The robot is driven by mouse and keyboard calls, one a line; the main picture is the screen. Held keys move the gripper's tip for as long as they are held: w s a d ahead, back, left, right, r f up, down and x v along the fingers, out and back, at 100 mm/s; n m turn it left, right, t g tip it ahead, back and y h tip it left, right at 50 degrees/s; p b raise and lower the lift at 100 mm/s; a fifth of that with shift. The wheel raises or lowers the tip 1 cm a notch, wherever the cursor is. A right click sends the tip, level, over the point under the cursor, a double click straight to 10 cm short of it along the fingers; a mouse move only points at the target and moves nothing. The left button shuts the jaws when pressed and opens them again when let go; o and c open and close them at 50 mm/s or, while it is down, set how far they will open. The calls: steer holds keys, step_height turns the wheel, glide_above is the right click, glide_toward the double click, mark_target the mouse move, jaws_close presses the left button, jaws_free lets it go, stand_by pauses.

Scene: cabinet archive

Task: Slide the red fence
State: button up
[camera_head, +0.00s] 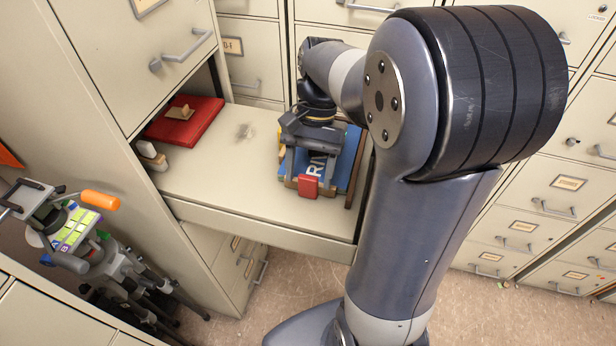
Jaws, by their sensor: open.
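My gripper (309,163) points down over a blue panel (349,160) with white letters, which has a wooden edge and lies on the pull-out cabinet shelf. The jaws are open, and the gripper hides much of the panel. A small red block (307,186) shows at the panel's front edge, just below the jaws in the picture. I cannot tell whether the jaws touch it. A flat red board (186,121) with a light wooden knob (180,112) lies at the back left of the shelf, apart from my gripper. I cannot tell which red piece is the fence.
A tripod-like stand with an orange handle (101,200) is at the lower left.

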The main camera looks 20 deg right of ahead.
steer(key=shift+x, duration=0.95)
jaws_close()
